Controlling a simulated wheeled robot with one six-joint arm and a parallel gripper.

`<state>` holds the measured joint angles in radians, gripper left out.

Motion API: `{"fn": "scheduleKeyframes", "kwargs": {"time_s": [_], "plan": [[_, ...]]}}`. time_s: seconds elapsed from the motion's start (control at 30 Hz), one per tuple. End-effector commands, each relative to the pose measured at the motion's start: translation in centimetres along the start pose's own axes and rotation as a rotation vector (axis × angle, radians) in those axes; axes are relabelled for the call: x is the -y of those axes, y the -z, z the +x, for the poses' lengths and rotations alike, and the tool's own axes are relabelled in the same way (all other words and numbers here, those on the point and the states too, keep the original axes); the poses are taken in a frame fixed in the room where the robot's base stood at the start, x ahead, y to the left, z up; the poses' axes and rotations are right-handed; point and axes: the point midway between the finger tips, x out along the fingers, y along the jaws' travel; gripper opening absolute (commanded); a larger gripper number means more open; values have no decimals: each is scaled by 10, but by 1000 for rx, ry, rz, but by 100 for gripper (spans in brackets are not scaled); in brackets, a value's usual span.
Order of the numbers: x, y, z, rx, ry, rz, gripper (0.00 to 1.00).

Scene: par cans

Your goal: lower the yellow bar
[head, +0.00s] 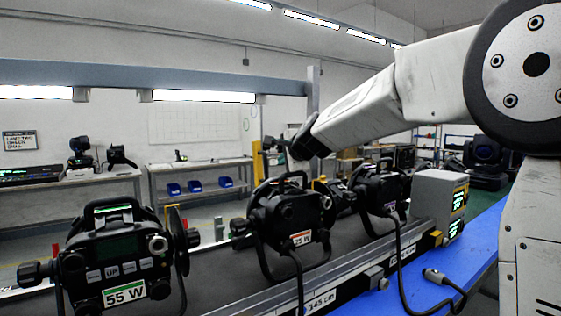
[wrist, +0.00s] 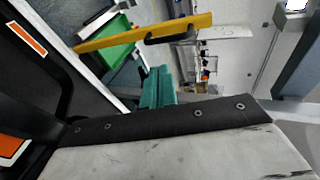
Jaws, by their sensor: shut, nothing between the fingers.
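A long yellow bar (wrist: 145,33) crosses the upper left of the wrist view, slightly slanted, with a black handle (wrist: 170,37) along its right part. In the head view a narrow yellow upright piece (head: 173,220) shows behind the 55 W par can; I cannot tell whether it is the same bar. My gripper (head: 269,145) is a small dark shape at the end of my arm, above the middle par can, shut and empty. It appears apart from the yellow bar. Its fingertips are not clear in the wrist view.
The 55 W par can (head: 125,262), a middle par can (head: 290,217) and a further one (head: 382,190) stand in a row. A grey box (head: 436,195) and black cable (head: 402,270) are at right, by a blue surface (head: 480,240). A green tray (wrist: 106,57) lies under the bar.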

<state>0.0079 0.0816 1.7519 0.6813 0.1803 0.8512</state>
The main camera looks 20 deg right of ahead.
Motion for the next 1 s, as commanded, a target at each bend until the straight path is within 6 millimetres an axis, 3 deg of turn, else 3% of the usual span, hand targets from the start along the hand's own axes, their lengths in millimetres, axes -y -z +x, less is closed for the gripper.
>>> {"fn": "scheduleKeyframes", "kwargs": {"time_s": [0.3,0.5,0.7,1.0], "plan": [[-2,0,70,1,-3,-2,0],[5,-1,101,2,-2,-3,0],[10,-1,115,2,-2,-3,0],[11,-1,116,1,-2,-2,0]]}}
